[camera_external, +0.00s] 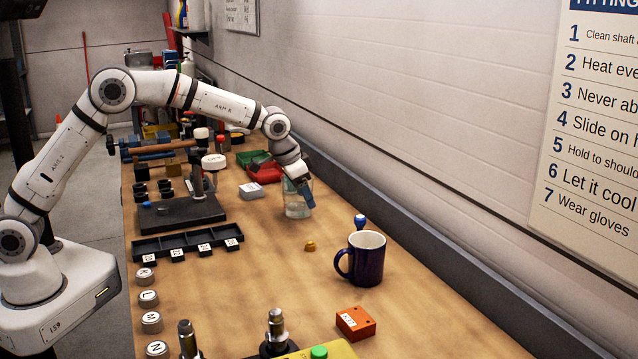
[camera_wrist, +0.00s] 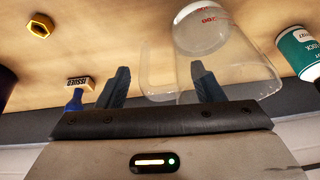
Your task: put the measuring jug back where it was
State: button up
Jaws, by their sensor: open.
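The measuring jug (camera_external: 296,208) is clear and stands upright on the bench near the wall side. In the wrist view my gripper (camera_wrist: 160,66) is open, one finger left of the handle and the other overlapping the jug's body. I cannot tell whether that finger is inside the jug or whether either finger touches it.
A brass nut (camera_external: 310,246), a dark blue mug (camera_external: 371,262), a blue-handled stamp (camera_external: 360,221) and an orange box (camera_external: 356,323) lie nearer the camera. A green can (camera_wrist: 300,52) is right of the jug in the wrist view. A black tray (camera_external: 188,242) lies left.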

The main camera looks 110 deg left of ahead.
jog(key=shift+r, duration=0.25)
jog(key=v, duration=1.1)
jog(key=shift+r+b, duration=0.3)
jog(key=shift+r, duration=0.05)
jog(key=shift+s+d, duration=0.15)
jog(key=s+d+r+m+h, duration=0.1)
jog(key=s+d+m, duration=0.1)
jog(key=d, duration=1.1)
jog(key=s+d+r+m+h, duration=0.1)
jog(key=s+d+m, duration=0.15)
jog(key=d, duration=1.15)
jog(key=s+d+f+m, duration=0.2)
jog(key=s+d+f, duration=0.2)
jog(key=s+d, duration=0.4)
jog(key=s+d+f+m+h, duration=0.1)
jog(key=s+d+f, duration=0.3)
jog(key=s+d, duration=0.5)
jog(key=s+m, duration=0.1)
jog(key=s, duration=0.1)
jog(key=shift+s+d, duration=0.3)
jog(key=shift+d, duration=0.05)
